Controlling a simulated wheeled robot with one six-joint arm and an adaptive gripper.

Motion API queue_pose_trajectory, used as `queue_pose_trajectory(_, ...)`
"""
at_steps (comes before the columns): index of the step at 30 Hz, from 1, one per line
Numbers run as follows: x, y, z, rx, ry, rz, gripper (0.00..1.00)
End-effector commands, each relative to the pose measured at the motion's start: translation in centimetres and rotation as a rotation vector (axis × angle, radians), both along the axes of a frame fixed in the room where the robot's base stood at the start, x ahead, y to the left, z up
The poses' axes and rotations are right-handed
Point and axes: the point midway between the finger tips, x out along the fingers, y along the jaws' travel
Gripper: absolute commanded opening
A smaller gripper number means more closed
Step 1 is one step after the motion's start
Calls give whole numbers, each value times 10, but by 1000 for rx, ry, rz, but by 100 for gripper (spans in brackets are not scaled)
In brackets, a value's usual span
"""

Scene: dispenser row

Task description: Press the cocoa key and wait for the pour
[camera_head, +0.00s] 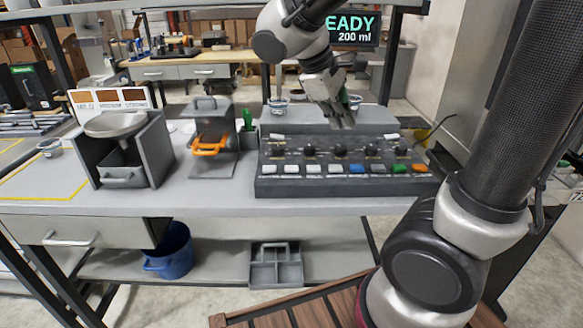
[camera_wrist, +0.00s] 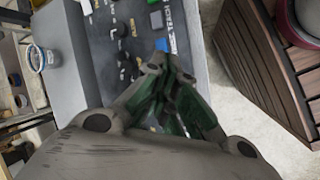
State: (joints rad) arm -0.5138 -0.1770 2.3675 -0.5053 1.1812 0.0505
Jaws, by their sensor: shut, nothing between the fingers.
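The grey key panel (camera_head: 300,188) lies on the bench with a row of white keys (camera_head: 312,169), a blue key (camera_head: 355,169), a green key (camera_head: 399,168) and an orange key (camera_head: 419,168) along its front. Dark knobs sit behind them. The key labels are too small to read, so I cannot tell which is the cocoa key. My gripper (camera_head: 343,122) is shut and empty, above the rear of the panel. In the wrist view my gripper (camera_wrist: 178,78) hides part of the panel; a blue key (camera_wrist: 161,45) shows just past it.
A display (camera_head: 352,30) behind shows "EADY" and "200 ml", its left part hidden by my arm. Left of the panel stand a grey device with an orange handle (camera_head: 208,150) and a machine with a round pan (camera_head: 116,123). A blue bucket (camera_head: 172,250) is below.

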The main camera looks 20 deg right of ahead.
Motion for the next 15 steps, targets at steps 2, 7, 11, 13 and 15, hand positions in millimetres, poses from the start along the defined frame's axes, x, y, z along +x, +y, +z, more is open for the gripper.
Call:
queue_pose_trajectory(2, 23, 29, -7, -118, 42, 124, 0)
queue_pose_trajectory(7, 52, 74, -14, -285, 68, 288, 0)
queue_pose_trajectory(11, 58, 86, -16, -329, 71, 331, 0)
queue_pose_trajectory(13, 59, 88, -16, -334, 70, 336, 0)
queue_pose_trajectory(15, 59, 87, -15, -333, 70, 335, 0)
